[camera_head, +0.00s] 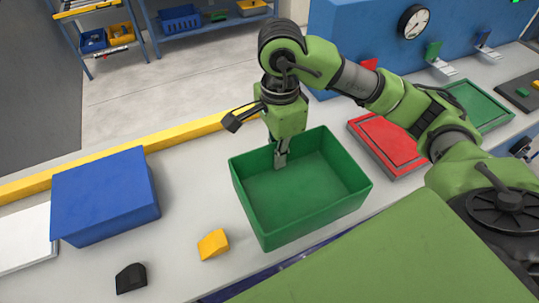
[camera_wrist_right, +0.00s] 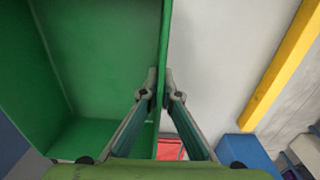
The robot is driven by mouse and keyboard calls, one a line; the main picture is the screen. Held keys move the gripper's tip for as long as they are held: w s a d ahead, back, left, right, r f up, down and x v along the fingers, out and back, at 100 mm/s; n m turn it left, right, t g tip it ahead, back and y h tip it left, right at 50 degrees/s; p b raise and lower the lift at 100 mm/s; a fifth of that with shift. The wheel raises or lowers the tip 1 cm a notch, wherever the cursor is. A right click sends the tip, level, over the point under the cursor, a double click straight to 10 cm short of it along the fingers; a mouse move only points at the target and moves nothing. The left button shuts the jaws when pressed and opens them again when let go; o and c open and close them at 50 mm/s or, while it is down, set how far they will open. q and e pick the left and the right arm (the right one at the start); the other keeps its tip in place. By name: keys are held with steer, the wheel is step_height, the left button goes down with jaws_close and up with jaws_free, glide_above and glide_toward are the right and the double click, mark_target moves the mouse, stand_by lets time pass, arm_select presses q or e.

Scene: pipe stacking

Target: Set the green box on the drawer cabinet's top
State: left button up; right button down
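The green box (camera_head: 305,190), open at the top, is on or just over the light worktop in the middle of the head view; I cannot tell whether its base touches. My right gripper (camera_head: 281,155) points down at the far-left part of its rim. In the right wrist view the gripper's fingertips (camera_wrist_right: 162,92) lie one on each side of the box wall (camera_wrist_right: 166,40) and close against it. No drawer cabinet can be made out for certain. My left gripper is not in view.
A blue block-like box (camera_head: 105,195) stands at left, with yellow (camera_head: 213,244) and black (camera_head: 131,278) pieces in front. A red tray (camera_head: 388,143) and a green tray (camera_head: 478,106) lie at right. A yellow strip (camera_head: 190,131) edges the worktop.

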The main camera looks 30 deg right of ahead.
steer(key=w+d+f, duration=0.1)
steer(key=w+f, duration=0.1)
steer(key=w, duration=0.2)
steer(key=w+d+f+p, duration=0.1)
steer(key=w+f, duration=0.2)
steer(key=w+d+f+p, duration=0.1)
steer(key=w+d+f, duration=0.1)
steer(key=w+f, duration=0.1)
steer(key=shift+w+f, duration=0.2)
steer(key=shift+w, duration=0.6)
steer(key=shift+w+d+f+p, duration=0.15)
steer(key=shift+w+f+p, duration=0.2)
steer(key=shift+f, duration=0.15)
step_height(320, 180, down, 3)
steer(key=shift+w+p, duration=0.1)
steer(key=shift+p, duration=0.6)
steer(key=shift+f, duration=0.2)
steer(key=shift+f, duration=0.1)
steer(key=c, duration=2.7)
jaws_free()
steer(key=shift+f+b, duration=0.1)
steer(key=shift+b, duration=0.2)
steer(key=o, duration=0.4)
